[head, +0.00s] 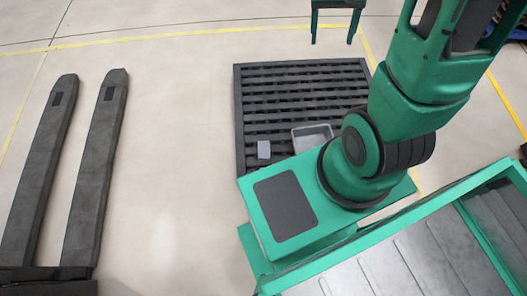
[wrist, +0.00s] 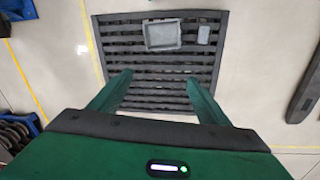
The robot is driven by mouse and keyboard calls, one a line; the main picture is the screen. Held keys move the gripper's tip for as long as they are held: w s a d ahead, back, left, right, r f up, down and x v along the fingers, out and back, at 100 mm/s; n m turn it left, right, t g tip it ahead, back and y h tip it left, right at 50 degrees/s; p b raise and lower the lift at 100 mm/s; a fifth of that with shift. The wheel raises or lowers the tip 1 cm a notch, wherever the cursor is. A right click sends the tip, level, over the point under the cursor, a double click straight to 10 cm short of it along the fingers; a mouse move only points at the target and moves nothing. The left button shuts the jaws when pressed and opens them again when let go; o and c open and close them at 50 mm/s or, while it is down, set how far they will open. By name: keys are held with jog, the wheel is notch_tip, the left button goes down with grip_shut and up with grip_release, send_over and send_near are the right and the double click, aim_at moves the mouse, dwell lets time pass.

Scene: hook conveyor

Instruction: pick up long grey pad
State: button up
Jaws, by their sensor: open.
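A small light-grey rectangular pad (head: 264,150) lies on a dark slatted pallet (head: 240,110), left of a shallow grey tray (head: 312,137) in the head view. In the wrist view the pad (wrist: 203,35) is near the top, right of the tray (wrist: 163,47) and apart from it. My gripper (head: 334,42) shows at the top edge of the head view, beyond the pallet's far side. Its two green fingers are wide apart with nothing between them. In the wrist view my gripper (wrist: 159,80) appears over the pallet's slats, away from the pad.
Two long dark forks (head: 95,165) lie on the floor at the left. Yellow lines (head: 190,32) mark the floor. A blue-framed object (wrist: 15,130) stands at the wrist view's left edge. The floor between forks and pallet is clear.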

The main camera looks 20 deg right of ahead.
jog(key=w+a+f, duration=0.4)
jog(key=w+f, duration=0.6)
jog(key=f, duration=0.5)
jog(key=n+y, duration=0.1)
send_over(264, 149)
notch_tip(264, 149, down, 42)
jog(key=f, duration=0.5)
jog(key=shift+a+f, duration=0.25)
jog(key=shift+a, duration=0.15)
jog(key=shift+d+f, duration=0.2)
jog(key=shift+f, duration=1.3)
jog(key=shift+d+f, duration=0.2)
jog(key=shift+f, duration=1.25)
